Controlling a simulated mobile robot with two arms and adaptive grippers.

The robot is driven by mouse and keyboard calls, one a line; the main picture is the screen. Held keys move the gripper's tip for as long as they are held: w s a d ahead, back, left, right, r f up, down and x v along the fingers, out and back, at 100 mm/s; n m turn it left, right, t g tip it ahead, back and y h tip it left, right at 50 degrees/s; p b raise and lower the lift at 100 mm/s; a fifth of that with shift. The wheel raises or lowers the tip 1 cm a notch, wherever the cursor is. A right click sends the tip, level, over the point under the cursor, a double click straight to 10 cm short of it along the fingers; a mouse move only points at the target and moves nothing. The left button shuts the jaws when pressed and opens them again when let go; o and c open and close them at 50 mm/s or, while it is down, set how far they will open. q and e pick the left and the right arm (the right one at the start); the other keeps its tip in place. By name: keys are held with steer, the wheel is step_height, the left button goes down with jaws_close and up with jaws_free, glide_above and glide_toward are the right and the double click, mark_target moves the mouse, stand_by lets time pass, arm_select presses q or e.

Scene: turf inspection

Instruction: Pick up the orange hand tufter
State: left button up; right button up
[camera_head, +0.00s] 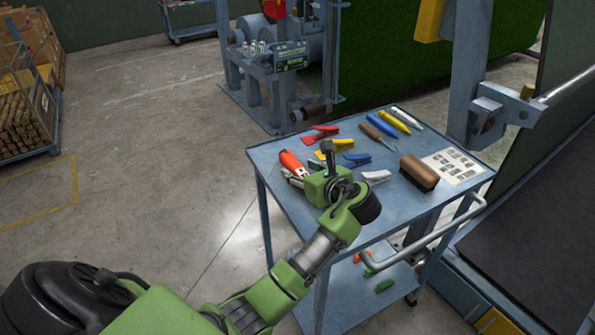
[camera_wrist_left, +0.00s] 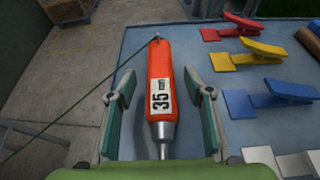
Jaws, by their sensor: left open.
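The orange hand tufter (camera_head: 291,162) lies near the left edge of the blue cart's top (camera_head: 268,152). In the left wrist view the tufter (camera_wrist_left: 161,72) has an orange body with a "35" label and a metal shank pointing toward my palm. My left gripper (camera_head: 297,179) is at the tufter, partly hidden by my own wrist. In the left wrist view my left gripper (camera_wrist_left: 158,88) is open, with one finger on each side of the tufter and visible gaps between. The shank's end is hidden near the palm. My right gripper is out of view.
Red (camera_wrist_left: 240,27), yellow (camera_wrist_left: 248,52) and blue clamps (camera_wrist_left: 270,98) lie just right of the tufter. A wooden brush (camera_head: 419,173), a printed sheet (camera_head: 455,165) and several pen-like tools lie farther right. Floor is open left of the cart.

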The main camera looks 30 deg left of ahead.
arm_select(q)
steer(key=shift+x, duration=0.95)
jaws_close()
steer(key=shift+r, duration=0.1)
